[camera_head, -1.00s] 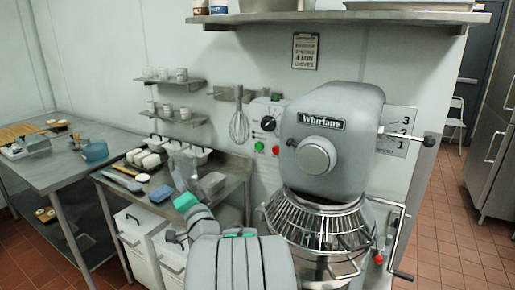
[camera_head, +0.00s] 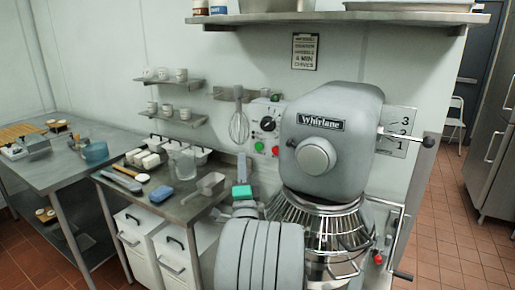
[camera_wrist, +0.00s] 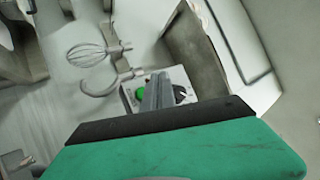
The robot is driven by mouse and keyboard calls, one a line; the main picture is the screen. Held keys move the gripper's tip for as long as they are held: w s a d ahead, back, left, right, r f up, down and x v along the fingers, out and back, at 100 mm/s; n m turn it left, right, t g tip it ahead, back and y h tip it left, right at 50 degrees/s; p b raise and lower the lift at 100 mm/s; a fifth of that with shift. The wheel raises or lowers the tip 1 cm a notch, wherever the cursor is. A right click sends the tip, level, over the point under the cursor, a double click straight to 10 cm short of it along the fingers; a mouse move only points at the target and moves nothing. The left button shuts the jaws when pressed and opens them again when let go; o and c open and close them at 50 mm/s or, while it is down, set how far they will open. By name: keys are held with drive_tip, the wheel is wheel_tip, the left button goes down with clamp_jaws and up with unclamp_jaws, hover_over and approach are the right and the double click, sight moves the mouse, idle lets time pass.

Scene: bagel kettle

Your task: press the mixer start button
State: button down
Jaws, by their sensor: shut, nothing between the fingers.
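The mixer (camera_head: 330,150) is a big grey machine labelled "Whirlane" with a wire bowl guard. Left of its head is a pale control panel (camera_head: 252,110) with a black dial, a green button (camera_head: 259,146) and a red button (camera_head: 276,150). My gripper (camera_head: 241,157) is shut and empty, pointing up, left of and below the green button in the head view. In the wrist view the shut fingers (camera_wrist: 160,80) overlap the panel, between the green button (camera_wrist: 139,95) and the dial (camera_wrist: 180,94). The red button is not visible there. I see no contact with the panel.
A steel side table (camera_head: 180,211) with tubs, a blue sponge (camera_head: 161,194) and a metal scoop (camera_head: 205,186) stands left of the mixer. A whisk (camera_head: 239,126) hangs on the wall beside the panel. Small wall shelves with cups (camera_head: 181,75) are further left.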

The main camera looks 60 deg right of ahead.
sight(259, 147)
drive_tip(key=d+p, duration=0.1)
drive_tip(key=d, duration=0.5)
drive_tip(key=shift+w+d, duration=0.15)
drive_tip(key=shift+w, duration=0.15)
drive_tip(key=shift+d, duration=0.15)
idle(1.5)
drive_tip(key=shift+d, duration=0.25)
